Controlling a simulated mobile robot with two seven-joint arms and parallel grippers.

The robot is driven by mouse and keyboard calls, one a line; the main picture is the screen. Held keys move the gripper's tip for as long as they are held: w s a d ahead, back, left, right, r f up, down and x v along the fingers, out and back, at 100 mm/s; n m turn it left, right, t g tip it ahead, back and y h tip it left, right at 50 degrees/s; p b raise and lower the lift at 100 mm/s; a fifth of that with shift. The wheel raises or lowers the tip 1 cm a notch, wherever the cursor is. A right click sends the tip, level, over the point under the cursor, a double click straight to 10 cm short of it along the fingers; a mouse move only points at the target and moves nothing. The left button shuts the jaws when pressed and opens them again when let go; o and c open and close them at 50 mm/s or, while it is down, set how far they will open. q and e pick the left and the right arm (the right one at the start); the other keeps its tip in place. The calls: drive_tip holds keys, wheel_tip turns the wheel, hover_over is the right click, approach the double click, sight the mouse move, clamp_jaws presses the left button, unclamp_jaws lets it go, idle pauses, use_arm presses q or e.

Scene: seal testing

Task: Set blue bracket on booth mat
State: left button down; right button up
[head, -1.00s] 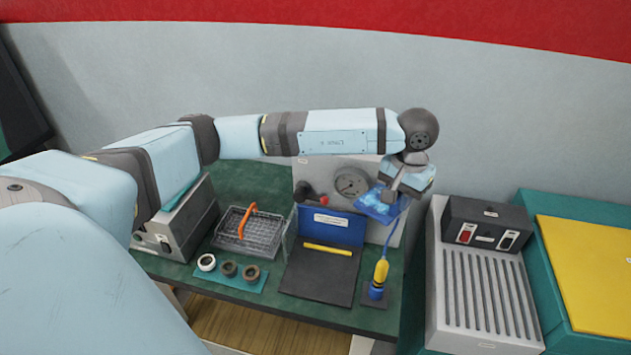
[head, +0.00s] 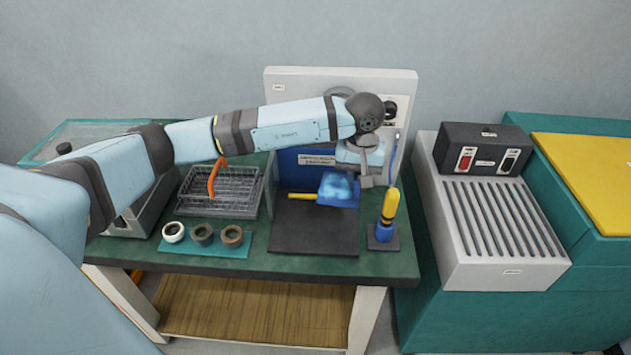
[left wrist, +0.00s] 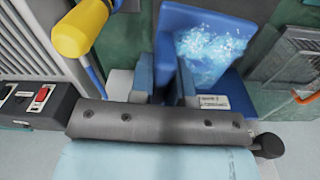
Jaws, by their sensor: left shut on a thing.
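The blue bracket (head: 338,190) has a pale, bubbly foam patch on its face. My left gripper (head: 374,180) is shut on its right side. The bracket hangs over the back right of the dark booth mat (head: 305,235); I cannot tell whether it touches. In the left wrist view the bracket (left wrist: 208,58) shows its foamy face, with one flange between the fingers of the gripper (left wrist: 166,85). The booth's blue back panel (head: 290,165) with a white label stands behind, partly hidden by my arm. My right gripper is not in view.
A wire basket (head: 225,190) with an orange handle and several rings (head: 203,234) lie left. A grey gauge panel (head: 275,90) rises behind. The front of the mat is clear.

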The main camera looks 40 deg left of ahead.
sight(340, 180)
use_arm(q)
drive_tip(key=a+f+n, duration=0.1)
drive_tip(key=n, duration=0.2)
drive_tip(key=a+f+n, duration=0.1)
drive_tip(key=a+n, duration=0.1)
drive_tip(key=n, duration=0.1)
drive_tip(key=a+f+n+p, duration=0.1)
drive_tip(key=n, duration=0.2)
drive_tip(key=shift+w+a+f, duration=0.15)
drive_tip(key=shift+w+a, duration=0.15)
drive_tip(key=shift+a, duration=0.1)
drive_tip(key=a+f+n, duration=0.1)
drive_tip(key=a+n, duration=0.1)
drive_tip(key=n, duration=0.1)
drive_tip(key=a+f+n, duration=0.2)
drive_tip(key=n, duration=0.2)
drive_tip(key=a+f+n, duration=0.1)
drive_tip(key=a+n, duration=0.1)
drive_tip(key=n, duration=0.1)
drive_tip(key=shift+s+a+f+n+p, duration=0.1)
drive_tip(key=shift+s+f+n+p, duration=0.1)
drive_tip(key=shift+s+n+p, duration=0.15)
drive_tip(key=shift+w+f+b, duration=0.1)
drive_tip(key=shift+f+b, duration=0.65)
drive_tip(key=shift+f, duration=0.45)
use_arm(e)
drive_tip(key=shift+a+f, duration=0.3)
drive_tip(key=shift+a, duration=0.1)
